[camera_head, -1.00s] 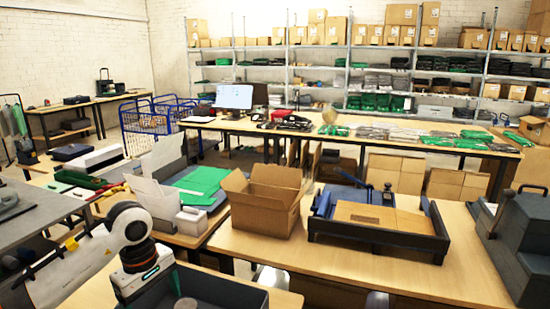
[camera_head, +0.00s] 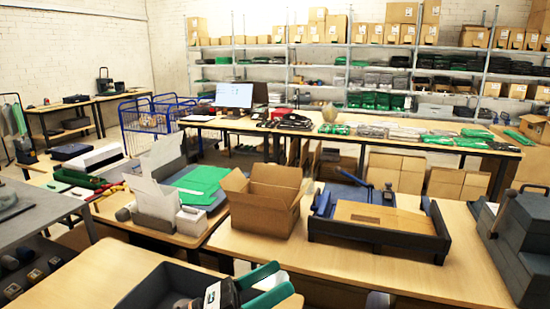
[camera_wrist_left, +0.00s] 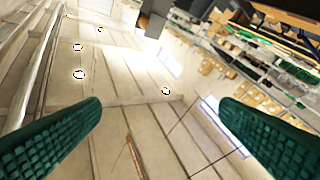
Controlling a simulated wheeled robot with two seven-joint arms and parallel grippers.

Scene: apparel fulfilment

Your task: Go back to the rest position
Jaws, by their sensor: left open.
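My left gripper (camera_head: 270,285) is at the bottom centre of the head view, its green ribbed fingers spread apart. In the left wrist view my left gripper (camera_wrist_left: 161,110) is open, with nothing between its fingers. That view looks tilted across the room toward the wall and shelves. My right gripper is not in view.
A dark open bin (camera_head: 137,287) is beside the left gripper on the near table. An open cardboard box (camera_head: 263,208) and a dark tray (camera_head: 375,234) with a cardboard piece stand on the table beyond. A dark machine (camera_head: 520,245) is at the right.

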